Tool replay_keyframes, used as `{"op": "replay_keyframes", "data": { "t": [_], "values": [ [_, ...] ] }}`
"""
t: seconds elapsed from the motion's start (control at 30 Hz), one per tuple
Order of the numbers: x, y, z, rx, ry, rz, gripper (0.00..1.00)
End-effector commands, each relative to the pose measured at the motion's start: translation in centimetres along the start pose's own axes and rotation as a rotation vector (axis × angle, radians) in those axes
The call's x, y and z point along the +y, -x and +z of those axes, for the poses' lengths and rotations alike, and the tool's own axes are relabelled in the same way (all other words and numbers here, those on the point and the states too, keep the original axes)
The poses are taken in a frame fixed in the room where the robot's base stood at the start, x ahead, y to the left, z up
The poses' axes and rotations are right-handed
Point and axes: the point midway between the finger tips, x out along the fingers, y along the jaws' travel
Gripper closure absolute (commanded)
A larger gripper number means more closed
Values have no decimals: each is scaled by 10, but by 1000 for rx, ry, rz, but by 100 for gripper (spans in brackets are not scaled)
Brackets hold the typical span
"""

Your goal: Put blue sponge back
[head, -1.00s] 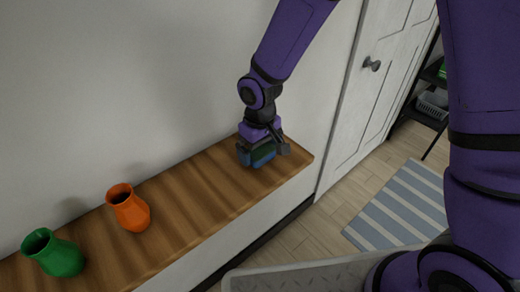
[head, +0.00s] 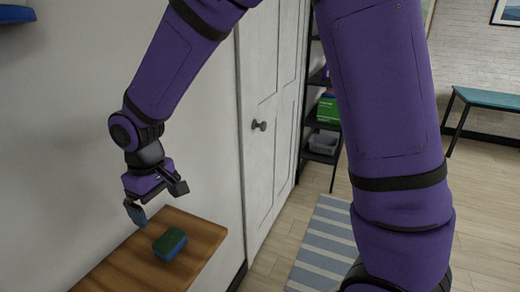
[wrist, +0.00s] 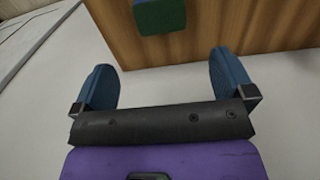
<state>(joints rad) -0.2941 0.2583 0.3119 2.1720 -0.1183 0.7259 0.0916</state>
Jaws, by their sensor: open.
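The blue sponge (head: 169,244), with a green top face, lies on the wooden shelf top (head: 205,239) near its right end. The sponge also shows at the top of the wrist view (wrist: 160,15), beyond the fingertips. My gripper (head: 156,203) is open and empty, above and to the left of the sponge, apart from it. In the wrist view, both blue fingers (wrist: 164,80) stand wide apart with nothing between them.
A white door (head: 268,125) stands right of the shelf. Beyond it are a black rack (head: 335,160) with bins and a striped rug (head: 322,245) on the floor. A teal-topped bench (head: 490,99) is at the far right. The shelf around the sponge is clear.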

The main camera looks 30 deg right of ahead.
Motion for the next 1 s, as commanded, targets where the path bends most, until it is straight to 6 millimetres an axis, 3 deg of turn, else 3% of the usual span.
{"op": "replay_keyframes", "data": {
  "t": [0.13, 0.27, 0.6, 0.8, 1.0],
  "values": [
    [14, 18, 10, 23, -31, 17, 0],
    [37, 50, 34, 67, -90, 46, 0],
    [87, 128, 122, 197, -279, 110, 0],
    [101, 159, 181, 278, -390, 130, 0],
    [104, 178, 239, 363, -492, 138, 0]
  ]
}}
